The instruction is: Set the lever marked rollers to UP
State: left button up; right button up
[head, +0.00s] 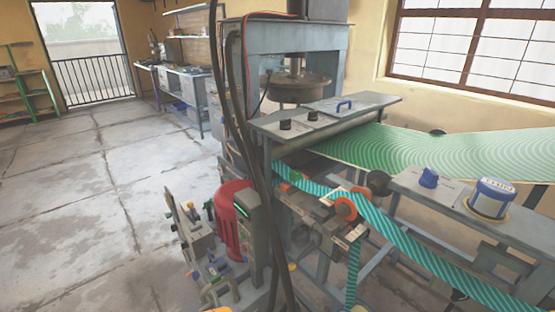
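The press (300,45) is a grey-blue frame with a round platen (297,88) under its top beam. No label reading rollers is legible, so I cannot tell which control is that lever. A small upright panel (188,228) low at the left of the press carries a yellow-knobbed part (190,206) and green and blue parts. It is too small to read its marks or settings. Several more small coloured parts (215,283) sit below it. Neither of my grippers is in view.
A red rounded housing (231,214) and dark hoses stand beside the panel. Green patterned sheet (440,150) and a striped teal band (410,245) run right from the press. A blue-topped can (491,198) sits on a grey table (455,203). The floor (80,210) at left is clear.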

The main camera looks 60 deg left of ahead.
aim_at(293, 266)
jog(key=u, duration=1.8)
